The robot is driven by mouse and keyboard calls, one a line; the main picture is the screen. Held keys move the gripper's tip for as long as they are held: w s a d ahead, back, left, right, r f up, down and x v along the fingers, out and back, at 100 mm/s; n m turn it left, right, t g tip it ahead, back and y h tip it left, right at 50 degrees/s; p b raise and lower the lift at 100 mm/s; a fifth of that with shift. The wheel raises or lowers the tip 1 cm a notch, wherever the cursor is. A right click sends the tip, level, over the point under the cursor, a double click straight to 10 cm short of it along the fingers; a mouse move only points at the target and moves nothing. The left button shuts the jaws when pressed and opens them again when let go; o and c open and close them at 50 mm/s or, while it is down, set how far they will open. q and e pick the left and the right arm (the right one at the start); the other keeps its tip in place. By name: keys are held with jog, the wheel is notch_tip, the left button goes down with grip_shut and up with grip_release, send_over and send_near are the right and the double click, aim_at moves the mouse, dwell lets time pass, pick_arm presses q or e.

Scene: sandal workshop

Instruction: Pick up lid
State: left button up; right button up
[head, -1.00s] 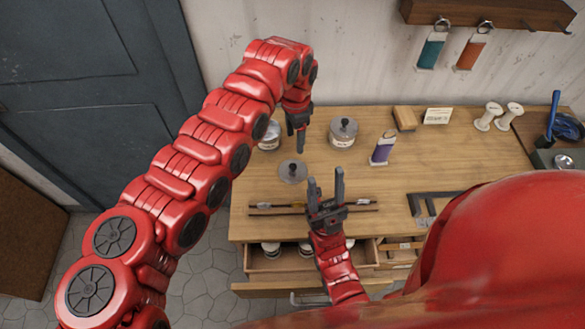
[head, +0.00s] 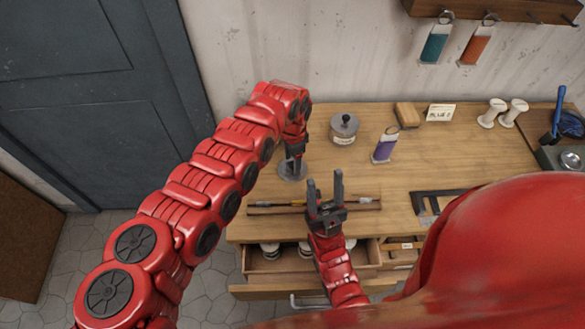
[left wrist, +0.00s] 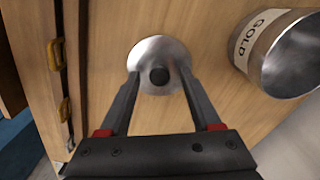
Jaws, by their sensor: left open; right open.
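The lid (head: 290,172) is a round grey metal disc with a dark knob, lying flat on the wooden workbench. In the left wrist view the lid (left wrist: 150,52) lies just past my fingertips, with its knob between the two fingers. My left gripper (head: 292,164) is open, pointing down over the lid and partly covering it in the head view; it also shows in the left wrist view (left wrist: 158,85). I cannot tell whether the fingers touch the lid. My right gripper (head: 325,185) is open and empty, pointing up above the bench's front part.
An open jar labelled GOLD (left wrist: 285,55) stands beside the lid. Thin tools (head: 270,206) lie in front of the lid. An open drawer (head: 262,264) juts out below the bench top.

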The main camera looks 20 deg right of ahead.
pick_arm(q)
grip_shut()
